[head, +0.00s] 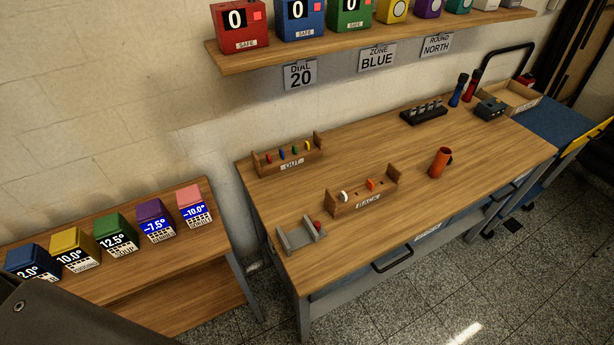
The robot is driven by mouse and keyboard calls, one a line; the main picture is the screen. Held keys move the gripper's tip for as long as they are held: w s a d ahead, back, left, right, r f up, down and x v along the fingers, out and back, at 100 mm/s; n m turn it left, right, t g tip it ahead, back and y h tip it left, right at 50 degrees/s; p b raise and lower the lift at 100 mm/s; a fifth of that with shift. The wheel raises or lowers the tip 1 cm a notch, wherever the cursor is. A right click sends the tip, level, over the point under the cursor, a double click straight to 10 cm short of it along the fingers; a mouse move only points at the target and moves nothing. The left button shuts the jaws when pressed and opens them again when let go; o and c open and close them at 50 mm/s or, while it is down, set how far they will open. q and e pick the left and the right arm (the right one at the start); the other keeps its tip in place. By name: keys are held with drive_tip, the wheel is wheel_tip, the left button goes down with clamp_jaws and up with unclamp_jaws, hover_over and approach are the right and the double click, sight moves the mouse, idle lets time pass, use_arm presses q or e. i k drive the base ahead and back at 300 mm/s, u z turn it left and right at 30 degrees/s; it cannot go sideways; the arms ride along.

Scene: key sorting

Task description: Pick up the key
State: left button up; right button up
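No single key can be picked out with certainty at this size. A wooden rack labelled OUT (270,164) on the workbench holds small upright coloured pieces in red, blue, green and yellow that may be keys. A second wooden rack (345,208), nearer the front, holds a white piece (344,196) and an orange piece (371,184); its label is hard to read. A small grey holder (290,241) with a red piece (317,224) stands at the bench's near left corner. Neither gripper shows in the head view.
The wooden workbench (400,225) also carries an orange cylinder (440,162), a black rack (424,113) and two bottles. A shelf (350,45) with coloured boxes hangs above. A lower table (215,240) with several labelled boxes is at left. A dark surface covers the bottom left corner.

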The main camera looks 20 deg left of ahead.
sight(370, 184)
drive_tip(key=z, duration=1.65)
drive_tip(key=i, duration=3.3)
drive_tip(key=u, duration=3.75)
